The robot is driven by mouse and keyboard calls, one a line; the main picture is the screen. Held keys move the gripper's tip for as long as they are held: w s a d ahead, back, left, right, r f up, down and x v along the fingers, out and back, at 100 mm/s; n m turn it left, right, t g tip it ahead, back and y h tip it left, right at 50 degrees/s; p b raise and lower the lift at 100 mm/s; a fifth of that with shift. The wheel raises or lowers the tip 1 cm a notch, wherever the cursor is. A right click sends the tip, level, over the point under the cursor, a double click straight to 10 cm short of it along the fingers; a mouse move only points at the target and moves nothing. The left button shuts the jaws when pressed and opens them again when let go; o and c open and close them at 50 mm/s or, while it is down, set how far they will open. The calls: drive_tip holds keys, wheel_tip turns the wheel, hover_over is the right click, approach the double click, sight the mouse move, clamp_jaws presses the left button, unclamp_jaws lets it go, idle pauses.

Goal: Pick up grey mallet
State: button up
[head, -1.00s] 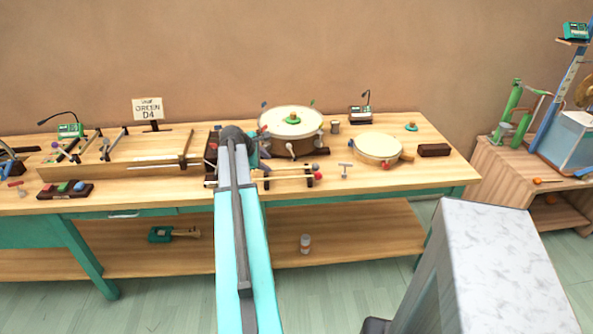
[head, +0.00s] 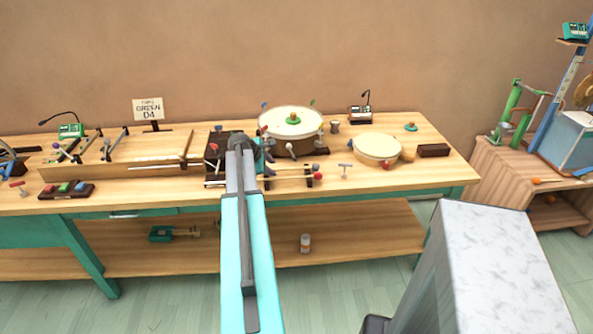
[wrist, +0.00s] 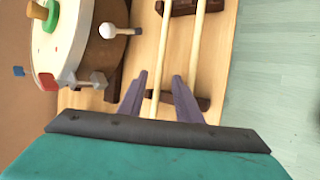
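The grey mallet (head: 316,167) lies with its grey head at the right end of a low dark rack on the bench, beside a red-headed mallet (head: 318,176). In the wrist view two pale sticks run side by side, their heads out of frame. My gripper (wrist: 159,77) is open. The left stick (wrist: 165,50), which seems to be the grey mallet's, runs between its fingers. The other stick (wrist: 198,40) passes by the right finger. I cannot tell how high the fingers are above the sticks.
A large drum (head: 291,122) with a white-headed beater (wrist: 108,30) and a grey fitting stands close on the far side. A round frame drum (head: 377,147) and a small T-shaped tool (head: 345,170) lie to the right. A long wooden box (head: 130,165) is to the left.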

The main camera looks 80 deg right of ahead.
sight(275, 169)
drive_tip(key=shift+p+x, duration=0.3)
drive_tip(key=shift+x, duration=1.3)
drive_tip(key=shift+c, duration=0.4)
clamp_jaws()
